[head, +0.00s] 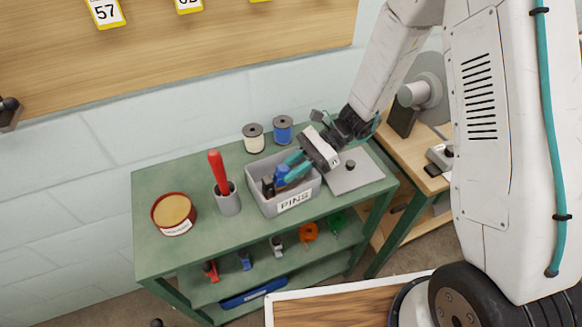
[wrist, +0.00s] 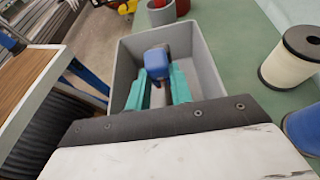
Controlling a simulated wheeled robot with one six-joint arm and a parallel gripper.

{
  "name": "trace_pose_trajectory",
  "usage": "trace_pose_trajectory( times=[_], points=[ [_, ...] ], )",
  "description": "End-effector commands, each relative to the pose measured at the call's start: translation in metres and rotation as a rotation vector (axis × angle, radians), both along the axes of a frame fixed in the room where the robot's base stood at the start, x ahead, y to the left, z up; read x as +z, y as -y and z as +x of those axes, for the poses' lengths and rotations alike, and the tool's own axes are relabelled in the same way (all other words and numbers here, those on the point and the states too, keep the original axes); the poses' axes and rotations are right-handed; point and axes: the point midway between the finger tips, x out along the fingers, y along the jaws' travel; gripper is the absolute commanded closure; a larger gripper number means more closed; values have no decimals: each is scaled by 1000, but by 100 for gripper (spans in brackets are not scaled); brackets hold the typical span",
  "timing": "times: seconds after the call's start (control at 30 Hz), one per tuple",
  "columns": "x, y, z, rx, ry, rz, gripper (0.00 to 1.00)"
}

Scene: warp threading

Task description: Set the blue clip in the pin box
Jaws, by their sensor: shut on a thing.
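The grey pin box (head: 262,203), labelled PINS, stands on the green cart top; its wall also shows in the wrist view (wrist: 207,66). My gripper (head: 290,170) reaches into the box opening from the upper right. Its teal fingers are shut on the blue clip (head: 281,175), which has a dark end pointing left. In the wrist view the clip (wrist: 156,62) sits between the fingertips, with the box walls around it. I cannot tell whether the clip touches the box floor. The fingers and clip hide part of the box inside.
A cream spool (head: 253,138) and a blue spool (head: 283,130) stand behind the box. A grey cup with a red-handled tool (head: 228,199) and a round tin (head: 173,213) are left of it. A grey plate with a knob (head: 352,178) lies right. Several clips hang below.

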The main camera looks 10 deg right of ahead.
Motion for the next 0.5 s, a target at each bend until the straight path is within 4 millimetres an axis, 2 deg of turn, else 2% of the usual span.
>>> trace_pose_trajectory(
  times=[0.5],
  points=[
    [-8,0,1,-1,2,3,100]
  ],
)
